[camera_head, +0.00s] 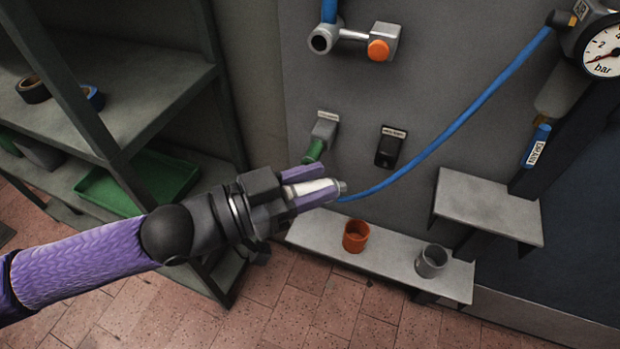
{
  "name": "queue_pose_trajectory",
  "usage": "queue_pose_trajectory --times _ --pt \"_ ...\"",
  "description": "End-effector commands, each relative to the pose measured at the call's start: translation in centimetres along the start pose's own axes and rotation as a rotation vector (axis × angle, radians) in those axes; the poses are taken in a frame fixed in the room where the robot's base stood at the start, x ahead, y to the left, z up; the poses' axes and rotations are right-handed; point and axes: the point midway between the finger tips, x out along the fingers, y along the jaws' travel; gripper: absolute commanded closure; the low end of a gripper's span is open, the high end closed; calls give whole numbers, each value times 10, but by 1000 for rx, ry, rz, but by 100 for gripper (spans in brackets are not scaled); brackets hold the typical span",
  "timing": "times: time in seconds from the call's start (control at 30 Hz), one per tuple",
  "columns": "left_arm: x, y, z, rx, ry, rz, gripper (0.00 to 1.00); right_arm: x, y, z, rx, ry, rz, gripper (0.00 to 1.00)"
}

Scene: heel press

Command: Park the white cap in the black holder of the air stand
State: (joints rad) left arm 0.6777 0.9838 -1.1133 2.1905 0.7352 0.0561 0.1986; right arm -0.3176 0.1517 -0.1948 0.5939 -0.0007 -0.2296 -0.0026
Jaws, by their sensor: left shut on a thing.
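My left gripper (318,188) reaches in from the left and is shut on a white piece, the white cap (311,187), which lies between its purple fingers. A grey tip sticks out past the fingertips to the right. The black holder (388,149), with a small white label on top, is on the grey panel of the air stand (440,80), up and right of the gripper. It looks empty, and the gripper is apart from it. My right gripper is not in view.
A grey holder (325,128) with a green piece (314,150) is just above the gripper. Orange (356,237) and grey (431,261) cups stand on a low shelf (390,263).

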Motion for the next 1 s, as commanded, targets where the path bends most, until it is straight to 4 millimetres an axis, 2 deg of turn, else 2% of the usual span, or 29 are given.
queue_pose_trajectory --times 0.23,0.6,1.0 --pt "-6 -4 -2 11 -2 92 100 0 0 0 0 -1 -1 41" --pt "-22 -4 0 -2 0 375 100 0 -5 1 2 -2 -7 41" --pt "-20 -3 1 -9 2 396 100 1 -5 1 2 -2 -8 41"
